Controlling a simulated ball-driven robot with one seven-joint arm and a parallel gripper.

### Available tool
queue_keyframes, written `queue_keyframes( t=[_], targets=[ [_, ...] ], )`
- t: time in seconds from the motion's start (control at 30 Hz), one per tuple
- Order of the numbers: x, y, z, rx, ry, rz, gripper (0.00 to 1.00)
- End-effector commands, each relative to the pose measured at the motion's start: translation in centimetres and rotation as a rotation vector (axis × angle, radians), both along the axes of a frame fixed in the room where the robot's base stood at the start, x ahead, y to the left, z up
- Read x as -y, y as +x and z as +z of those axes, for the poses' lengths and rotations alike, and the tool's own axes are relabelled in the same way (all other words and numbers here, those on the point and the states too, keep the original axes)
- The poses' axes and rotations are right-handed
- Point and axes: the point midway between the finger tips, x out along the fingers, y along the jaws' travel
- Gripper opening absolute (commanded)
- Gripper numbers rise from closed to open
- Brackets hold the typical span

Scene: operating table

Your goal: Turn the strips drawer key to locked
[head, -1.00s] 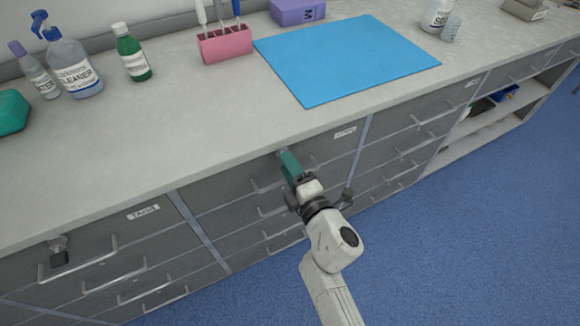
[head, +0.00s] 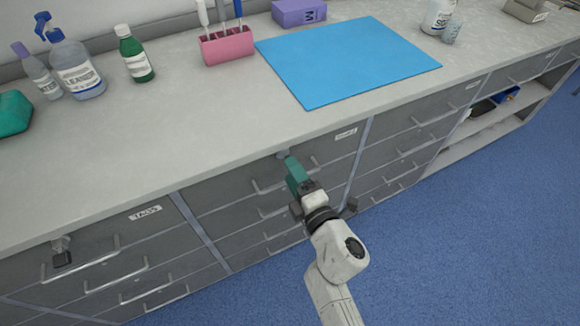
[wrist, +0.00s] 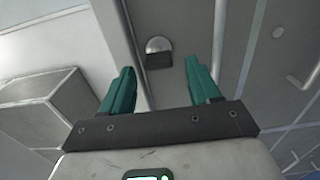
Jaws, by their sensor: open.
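The strips drawer (head: 322,152) is the top grey drawer of the middle column, with a small label whose text is hard to read. Its silver lock (head: 284,154) sits high on the front, just under the counter edge. My gripper (head: 292,163) is in front of it and partly hides the drawer front. In the wrist view, the round silver lock (wrist: 158,44) and dark key (wrist: 159,61) show in the gap between the teal fingers of my open gripper (wrist: 160,67). The fingers appear apart from the key. I cannot tell whether the lock is turned.
The TAGS drawer (head: 100,262) at left has its own dark hanging key (head: 62,258). The counter (head: 200,125) overhangs just above the lock. Drawer handles (head: 270,187) stick out nearby. A blue mat (head: 345,60) and pink holder (head: 227,46) stand on the counter. Blue floor is free at right.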

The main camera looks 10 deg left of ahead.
Motion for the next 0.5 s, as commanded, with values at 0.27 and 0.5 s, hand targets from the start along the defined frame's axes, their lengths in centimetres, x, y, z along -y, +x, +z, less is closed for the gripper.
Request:
queue_keyframes(
  t=[0.27,0.5],
  targets=[
    [3.0,-4.6,0.1,0.0,-0.001,-0.001,0.62],
    [4.5,-6.8,0.1,0.001,-0.002,0.002,0.62]
  ],
)
